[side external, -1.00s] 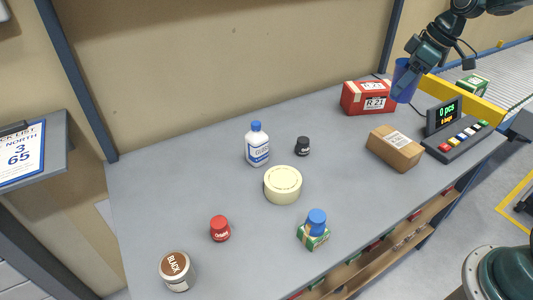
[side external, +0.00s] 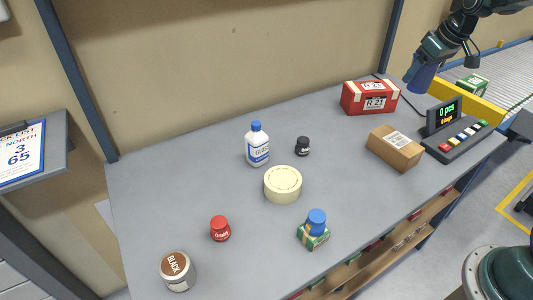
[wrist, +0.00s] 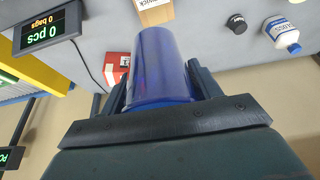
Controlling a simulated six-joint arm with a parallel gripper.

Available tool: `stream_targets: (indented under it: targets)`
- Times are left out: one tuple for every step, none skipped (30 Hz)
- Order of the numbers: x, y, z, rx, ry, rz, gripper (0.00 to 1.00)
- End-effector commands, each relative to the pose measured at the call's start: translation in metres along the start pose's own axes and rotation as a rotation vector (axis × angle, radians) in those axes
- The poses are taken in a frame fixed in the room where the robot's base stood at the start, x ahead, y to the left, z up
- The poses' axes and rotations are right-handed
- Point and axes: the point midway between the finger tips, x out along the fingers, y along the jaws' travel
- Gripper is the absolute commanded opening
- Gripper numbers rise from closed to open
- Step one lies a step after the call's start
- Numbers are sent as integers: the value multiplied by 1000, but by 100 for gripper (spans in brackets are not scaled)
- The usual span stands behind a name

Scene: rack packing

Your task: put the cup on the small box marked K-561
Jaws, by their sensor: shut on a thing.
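The blue cup (side external: 419,77) is held in my gripper (side external: 427,63), in the air to the right of the red box and above the display unit in the side view. The cup is tilted there. In the wrist view the cup (wrist: 160,65) sits between the two dark fingers (wrist: 160,85), which are shut on it. No marking K-561 is readable on any box. A brown box (side external: 395,148) with a white label too small to read lies below the cup in the side view. A small green-and-white box (side external: 313,237) near the front edge carries a blue-capped thing.
A red box (side external: 369,97) marked R 21 stands at the back right. The display unit (side external: 444,116) and its button panel (side external: 463,142) sit at the right edge. Bottles, jars and a round cream tub (side external: 283,185) stand mid-table. The grey table (side external: 190,170) is clear at back left.

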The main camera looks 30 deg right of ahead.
Motion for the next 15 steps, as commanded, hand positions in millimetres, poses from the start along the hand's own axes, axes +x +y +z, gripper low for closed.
stream_targets:
  targets:
    - [10, -1, 4, 0, -3, -3, 41]
    - [15, -1, 6, 1, -4, -3, 41]
    - [22, -1, 9, 1, -4, -3, 41]
    - [27, -1, 12, 0, -5, -4, 41]
    - [32, -1, 14, -1, -4, -3, 41]
    - [40, -1, 16, -1, -3, -3, 41]
    - [45, -1, 19, 0, -5, -4, 41]
    - [50, -1, 21, 0, -4, -3, 41]
    - [57, -1, 24, 0, -4, -2, 41]
    - [63, -1, 26, 0, -4, -3, 41]
    - [68, -1, 28, 0, -5, -3, 41]
    - [75, -1, 31, -1, -4, -3, 41]
    - [80, -1, 33, -1, -4, -3, 41]
    - [85, -1, 36, -1, -4, -4, 41]
    - [92, -1, 38, -1, -3, -3, 41]
